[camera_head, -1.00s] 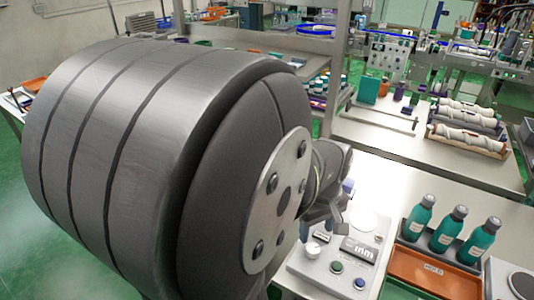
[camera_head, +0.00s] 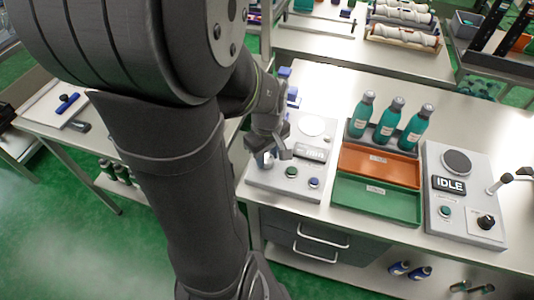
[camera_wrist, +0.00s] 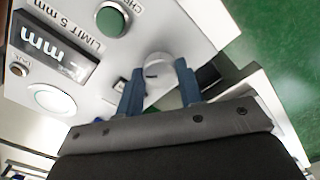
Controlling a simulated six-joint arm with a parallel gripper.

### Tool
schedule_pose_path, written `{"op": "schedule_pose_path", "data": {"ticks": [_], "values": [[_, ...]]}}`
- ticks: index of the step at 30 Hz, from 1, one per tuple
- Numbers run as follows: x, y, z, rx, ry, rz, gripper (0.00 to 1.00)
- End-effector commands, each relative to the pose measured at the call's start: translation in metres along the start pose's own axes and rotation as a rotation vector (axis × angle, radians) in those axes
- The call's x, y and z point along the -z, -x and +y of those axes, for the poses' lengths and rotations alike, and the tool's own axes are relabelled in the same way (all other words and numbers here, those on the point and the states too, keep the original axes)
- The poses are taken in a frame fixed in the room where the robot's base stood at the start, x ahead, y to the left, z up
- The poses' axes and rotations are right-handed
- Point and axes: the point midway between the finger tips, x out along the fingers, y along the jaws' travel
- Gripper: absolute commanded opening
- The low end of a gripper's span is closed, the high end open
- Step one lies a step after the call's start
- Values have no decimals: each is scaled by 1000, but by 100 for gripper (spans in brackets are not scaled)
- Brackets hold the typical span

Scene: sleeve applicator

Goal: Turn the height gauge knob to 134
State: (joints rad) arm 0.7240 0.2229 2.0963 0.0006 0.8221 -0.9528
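The height gauge is a pale panel (camera_head: 262,183) on the bench, with a dark display (camera_head: 312,152), a white disc (camera_head: 311,126), a green button (camera_head: 291,172) and a blue button (camera_head: 314,183). My gripper (camera_head: 267,155) is low over the panel's left side. In the wrist view, the round white knob (camera_wrist: 158,68) with a dark mark lies between the blue fingers of my gripper (camera_wrist: 160,72). The fingers are apart, one on each side; I cannot tell whether they touch it. The display shows "mm" in the wrist view (camera_wrist: 55,45), but its number is not readable.
Right of the gauge are an orange tray (camera_head: 378,165), a green tray (camera_head: 375,200) and several teal bottles (camera_head: 388,122). Farther right is another panel (camera_head: 466,190) reading "IDLE". The bench front edge is close to the gauge.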

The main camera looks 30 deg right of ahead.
Motion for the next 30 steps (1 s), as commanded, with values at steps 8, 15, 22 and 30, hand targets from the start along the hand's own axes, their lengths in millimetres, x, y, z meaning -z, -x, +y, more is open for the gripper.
{"op": "schedule_pose_path", "data": {"ticks": [8, 15, 22, 30], "values": [[0, 0, 0, 0, -12, 0, 11], [0, 0, 0, 0, -99, 0, 11], [0, 0, 0, 0, -279, -1, 11], [0, 0, 0, 0, -536, 0, 11]]}}
